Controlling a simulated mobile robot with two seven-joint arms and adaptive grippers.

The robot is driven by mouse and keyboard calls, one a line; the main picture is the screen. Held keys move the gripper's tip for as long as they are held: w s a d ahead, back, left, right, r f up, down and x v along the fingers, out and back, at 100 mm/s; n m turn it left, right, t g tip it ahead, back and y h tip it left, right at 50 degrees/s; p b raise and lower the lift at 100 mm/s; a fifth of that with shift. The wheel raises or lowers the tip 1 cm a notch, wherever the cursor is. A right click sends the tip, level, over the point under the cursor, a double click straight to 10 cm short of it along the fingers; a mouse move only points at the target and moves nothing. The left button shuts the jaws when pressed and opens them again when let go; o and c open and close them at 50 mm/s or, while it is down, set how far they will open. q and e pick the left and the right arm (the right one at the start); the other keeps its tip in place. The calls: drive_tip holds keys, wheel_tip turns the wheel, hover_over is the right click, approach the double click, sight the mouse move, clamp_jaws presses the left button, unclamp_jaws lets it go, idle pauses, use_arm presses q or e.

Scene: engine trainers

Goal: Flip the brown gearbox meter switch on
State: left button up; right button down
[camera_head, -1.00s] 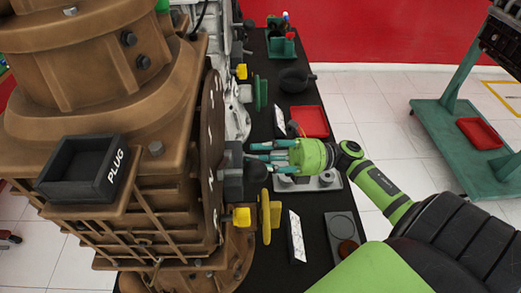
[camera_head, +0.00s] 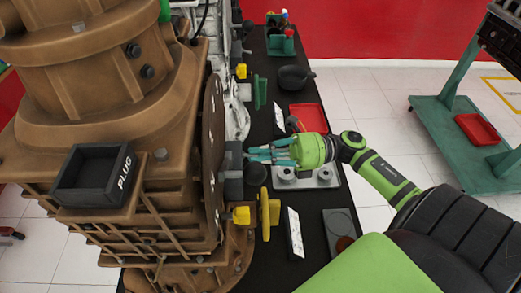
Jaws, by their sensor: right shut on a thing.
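The brown gearbox (camera_head: 110,90) fills the left of the head view. I cannot make out which part is the meter switch. My right gripper (camera_head: 252,155) reaches in from the right with its teal fingers beside the grey block, just above the dark knob. It is shut on a small part there, which the fingers mostly hide. My left gripper is not in view.
A yellow handle (camera_head: 268,213) stands out just below the gripper. The black table (camera_head: 265,265) bears a red tray (camera_head: 309,118), a grey plate with round fittings (camera_head: 318,178) and a white-faced panel (camera_head: 294,233). A black box marked PLUG (camera_head: 95,175) is on the gearbox. A green cart (camera_head: 455,130) stands at right.

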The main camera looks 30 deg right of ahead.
drive_tip(key=shift+a+r+m+g+h+p, duration=0.15)
drive_tip(key=shift+r+g+h+p, duration=0.3)
drive_tip(key=shift+h+p, duration=0.85)
drive_tip(key=shift+d+r+m+g+h+p, duration=0.2)
drive_tip(key=shift+g+h+p, duration=0.45)
drive_tip(key=shift+p, duration=1.1)
drive_tip(key=shift+a+r+m+g+h+p, duration=0.2)
drive_tip(key=shift+r+g+h+p, duration=0.2)
drive_tip(key=shift+h+p, duration=0.9)
drive_tip(key=shift+y, duration=0.25)
drive_tip(key=shift+f, duration=0.1)
drive_tip(key=c, duration=1.4)
unclamp_jaws()
